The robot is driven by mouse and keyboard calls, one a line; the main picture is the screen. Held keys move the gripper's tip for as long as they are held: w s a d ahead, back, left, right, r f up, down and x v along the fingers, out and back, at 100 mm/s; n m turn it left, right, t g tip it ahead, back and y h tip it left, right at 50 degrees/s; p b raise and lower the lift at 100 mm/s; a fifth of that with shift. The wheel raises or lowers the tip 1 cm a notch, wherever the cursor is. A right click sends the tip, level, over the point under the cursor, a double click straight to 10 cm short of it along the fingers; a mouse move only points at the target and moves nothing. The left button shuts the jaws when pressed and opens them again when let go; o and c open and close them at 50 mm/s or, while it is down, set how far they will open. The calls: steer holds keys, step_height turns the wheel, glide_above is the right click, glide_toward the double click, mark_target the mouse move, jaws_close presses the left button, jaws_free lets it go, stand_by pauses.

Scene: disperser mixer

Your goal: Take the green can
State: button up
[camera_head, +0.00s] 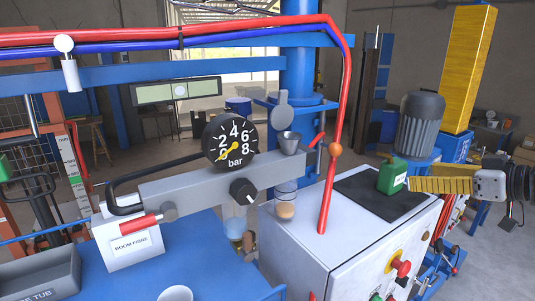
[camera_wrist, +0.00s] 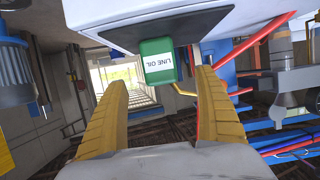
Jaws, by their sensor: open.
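The green can (camera_head: 391,176) stands upright on a black mat (camera_head: 362,199) on top of a light grey cabinet. Its spout and handle show at the top in the head view. My gripper (camera_head: 411,185) reaches in from the right at about can height, with its yellow finger tips just beside the can. In the wrist view, which is upside down, the can (camera_wrist: 158,62) with its LINE OIL label appears in the gap between the two spread fingers, at or just beyond their tips. My gripper is open and holds nothing. Contact between fingers and can cannot be seen.
A red hose (camera_head: 331,170) runs down to the cabinet left of the mat. A grey motor (camera_head: 419,125) stands behind the can. The cabinet (camera_head: 338,245) has knobs on its front. A pressure gauge (camera_head: 231,141) and a blue table (camera_head: 215,265) are to the left.

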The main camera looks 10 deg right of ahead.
mark_target(401, 173)
steer(key=shift+x, duration=0.75)
steer(key=shift+w+a+f, duration=0.1)
steer(key=shift+w+f, duration=0.15)
steer(key=shift+w, duration=0.05)
steer(key=x, duration=0.2)
steer(key=p+x, duration=0.1)
steer(key=x, duration=0.2)
steer(key=shift+w+r+p, duration=0.15)
steer(key=shift+w+p, duration=0.1)
steer(key=shift+p, duration=0.05)
steer(key=shift+w+a+f, duration=0.2)
steer(key=shift+w+f, duration=0.05)
steer(key=shift+w, duration=0.25)
steer(key=shift+s, duration=0.15)
steer(key=c, duration=1.4)
steer(key=shift+r, duration=0.1)
